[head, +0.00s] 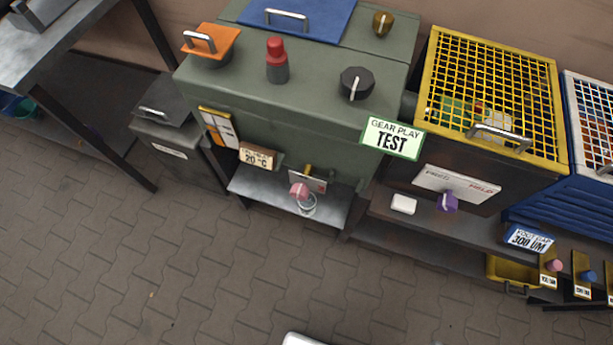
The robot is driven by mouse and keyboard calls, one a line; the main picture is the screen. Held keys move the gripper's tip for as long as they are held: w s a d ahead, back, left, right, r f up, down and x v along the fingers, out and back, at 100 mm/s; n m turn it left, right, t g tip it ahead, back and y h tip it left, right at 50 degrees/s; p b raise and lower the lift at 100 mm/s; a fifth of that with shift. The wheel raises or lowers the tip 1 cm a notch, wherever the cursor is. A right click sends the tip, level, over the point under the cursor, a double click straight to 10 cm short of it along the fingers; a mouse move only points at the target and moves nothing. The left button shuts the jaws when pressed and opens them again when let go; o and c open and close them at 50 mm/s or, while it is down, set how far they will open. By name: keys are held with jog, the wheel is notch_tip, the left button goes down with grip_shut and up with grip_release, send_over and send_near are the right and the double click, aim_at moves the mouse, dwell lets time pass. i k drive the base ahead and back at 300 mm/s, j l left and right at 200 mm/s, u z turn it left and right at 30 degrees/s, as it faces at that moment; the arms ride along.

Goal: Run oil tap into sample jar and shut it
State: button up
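The green gear test cabinet (290,125) stands at the top middle of the head view. Low on its front is what looks like the oil tap (299,190), with a pink handle, beside a small labelled plate and a short yellow piece. A clear glass jar (307,205), which looks like the sample jar, stands on the metal shelf (250,192) just below the tap. No oil stream can be made out, and the jar's fill level is too small to tell.
A yellow mesh cage (488,95) stands right of the cabinet, above a dark shelf with a white block (403,204) and a purple knob (447,202). A grey lidded bin (170,150) stands left. The paved floor (160,265) in front is clear.

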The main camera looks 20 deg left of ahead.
aim_at(300, 192)
jog(key=u, duration=0.8)
